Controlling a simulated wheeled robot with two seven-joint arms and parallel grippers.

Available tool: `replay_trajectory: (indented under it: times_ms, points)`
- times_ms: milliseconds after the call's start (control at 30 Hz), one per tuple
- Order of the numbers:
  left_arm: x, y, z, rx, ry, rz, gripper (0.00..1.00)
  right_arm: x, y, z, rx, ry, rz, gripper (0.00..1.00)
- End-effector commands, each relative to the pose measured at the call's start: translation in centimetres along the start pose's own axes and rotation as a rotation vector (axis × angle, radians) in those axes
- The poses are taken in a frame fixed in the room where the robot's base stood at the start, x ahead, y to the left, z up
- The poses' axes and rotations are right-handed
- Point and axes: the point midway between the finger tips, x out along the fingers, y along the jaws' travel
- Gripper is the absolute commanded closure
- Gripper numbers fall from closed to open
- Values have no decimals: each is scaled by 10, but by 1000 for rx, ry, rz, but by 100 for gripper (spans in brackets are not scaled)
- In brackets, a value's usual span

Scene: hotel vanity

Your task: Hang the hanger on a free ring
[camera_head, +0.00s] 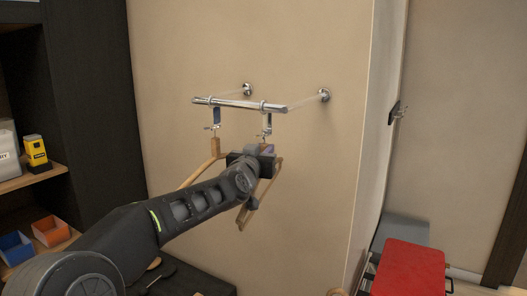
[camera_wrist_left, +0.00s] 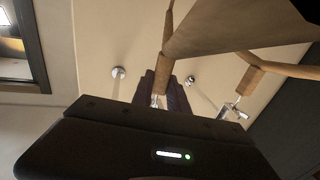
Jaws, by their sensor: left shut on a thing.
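My left gripper (camera_head: 262,156) is shut on a wooden hanger (camera_head: 245,218) just below the right end of the chrome rail (camera_head: 236,103). The held hanger's neck is at the jaws, and its wooden arms hang below and behind my wrist. Its top is close under the right ring (camera_head: 264,106); I cannot tell whether it is joined to it. Another wooden hanger (camera_head: 197,173) hangs below the left ring (camera_head: 213,102), partly hidden by my arm. In the left wrist view, the dark fingers (camera_wrist_left: 165,90) hold the hanger's neck. My right gripper is not in view.
Two wall mounts (camera_head: 324,95) carry the rail on the beige wall. A dark shelf with bins (camera_head: 50,231) and a yellow device (camera_head: 36,152) stands at the left. A red box-like item (camera_head: 410,268) is at the lower right. The wall around the rail is clear.

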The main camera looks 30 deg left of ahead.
Motion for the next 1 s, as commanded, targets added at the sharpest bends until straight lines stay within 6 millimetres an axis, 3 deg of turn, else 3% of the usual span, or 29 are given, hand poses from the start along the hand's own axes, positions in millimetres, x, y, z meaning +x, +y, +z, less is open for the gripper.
replay_trajectory:
  times_ms: [833,867,1000]
  points:
    - [0,0,6,0,2,0,100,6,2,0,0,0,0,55]
    - [0,0,6,0,2,0,79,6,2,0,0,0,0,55]
    - [0,0,6,0,1,0,68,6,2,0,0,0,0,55]
